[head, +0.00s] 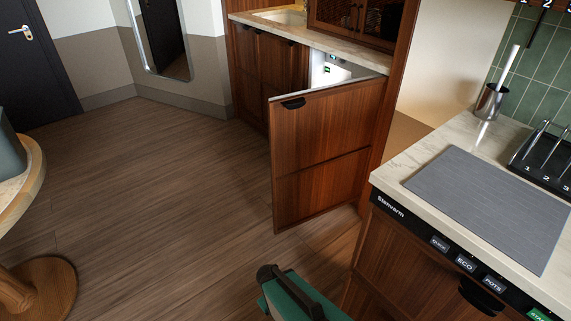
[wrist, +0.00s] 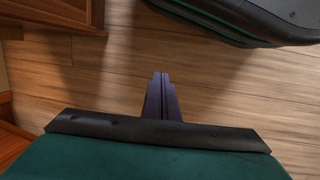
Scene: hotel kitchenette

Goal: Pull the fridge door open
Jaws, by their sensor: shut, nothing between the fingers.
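The fridge door (head: 322,150) is a brown wood panel with a small black handle (head: 293,103) near its upper left corner. It stands open, swung out from the cabinet row, with its right edge by the tall wood side panel. The lit white fridge interior (head: 330,68) shows above the door's top edge; the rest of it is hidden behind the door. My gripper (wrist: 162,76) is shut and empty in the wrist view, over bare floor and apart from the handle. The fingers do not show clearly in the head view.
Wood floor (head: 150,190) is clear left of the door. A round table (head: 38,180) stands at the left edge. A counter (head: 400,170) with a grey mat (head: 490,205) is at the right. Wood cabinetry (wrist: 55,12) shows at the wrist view's upper left.

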